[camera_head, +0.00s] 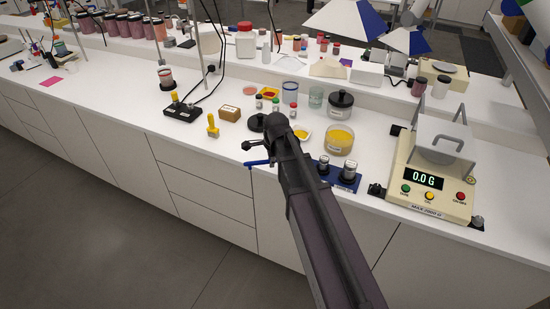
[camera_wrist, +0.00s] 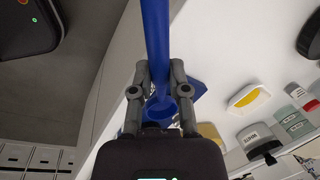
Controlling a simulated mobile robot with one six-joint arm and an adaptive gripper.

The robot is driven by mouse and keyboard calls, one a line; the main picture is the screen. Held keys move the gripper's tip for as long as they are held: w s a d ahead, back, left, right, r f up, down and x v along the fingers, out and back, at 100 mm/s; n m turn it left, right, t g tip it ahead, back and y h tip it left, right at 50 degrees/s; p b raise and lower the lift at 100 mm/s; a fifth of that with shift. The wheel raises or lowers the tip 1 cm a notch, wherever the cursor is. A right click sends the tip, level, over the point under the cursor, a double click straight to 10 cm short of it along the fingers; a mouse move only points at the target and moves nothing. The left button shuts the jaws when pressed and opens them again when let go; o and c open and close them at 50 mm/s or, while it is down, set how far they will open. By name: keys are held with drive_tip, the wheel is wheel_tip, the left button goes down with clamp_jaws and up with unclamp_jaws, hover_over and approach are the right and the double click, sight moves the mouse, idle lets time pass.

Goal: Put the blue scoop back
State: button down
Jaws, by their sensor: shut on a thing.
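The blue scoop (camera_head: 257,163) is held in my gripper (camera_head: 250,152), near the front edge of the white bench. In the wrist view my gripper (camera_wrist: 157,78) is shut on the blue scoop (camera_wrist: 157,40), whose long handle runs up between the fingers; a rounded blue part shows below them. A blue holder (camera_head: 347,184) with two small lidded jars stands on the bench to the right of my arm, which partly covers it. Part of a blue surface also shows behind the right finger in the wrist view.
A wide jar of yellow powder (camera_head: 339,139) and a white dish of yellow powder (camera_head: 302,135) stand behind my arm. A scale (camera_head: 432,172) reading 0.0 G stands at right. A small brown box (camera_head: 230,114) and a yellow object (camera_head: 212,126) stand at left. The front bench strip at left is clear.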

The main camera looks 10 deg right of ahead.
drive_tip(key=s, duration=0.1)
drive_tip(key=s+n, duration=0.1)
drive_tip(key=s, duration=0.1)
drive_tip(key=shift+s+a+f+n, duration=0.2)
drive_tip(key=shift+s+f+n, duration=0.05)
drive_tip(key=shift+f+n, duration=0.1)
drive_tip(key=shift+w, duration=0.1)
drive_tip(key=w+d, duration=0.1)
drive_tip(key=w, duration=0.3)
drive_tip(key=w+d+f+b, duration=0.1)
drive_tip(key=w+d, duration=0.1)
drive_tip(key=w, duration=0.3)
drive_tip(key=w+d, duration=0.1)
drive_tip(key=w, duration=0.3)
drive_tip(key=shift+w+d+f+b, duration=0.2)
drive_tip(key=shift+w+d+b, duration=0.15)
drive_tip(key=shift+w, duration=0.05)
drive_tip(key=shift+w+d, duration=0.15)
drive_tip(key=shift+w, duration=0.35)
drive_tip(key=shift+w+f+b, duration=0.2)
drive_tip(key=shift+f+b, duration=0.1)
drive_tip(key=shift+s+f+b, duration=0.1)
drive_tip(key=shift+f+b, duration=1.4)
drive_tip(key=shift+b, duration=0.05)
drive_tip(key=shift+f, duration=0.15)
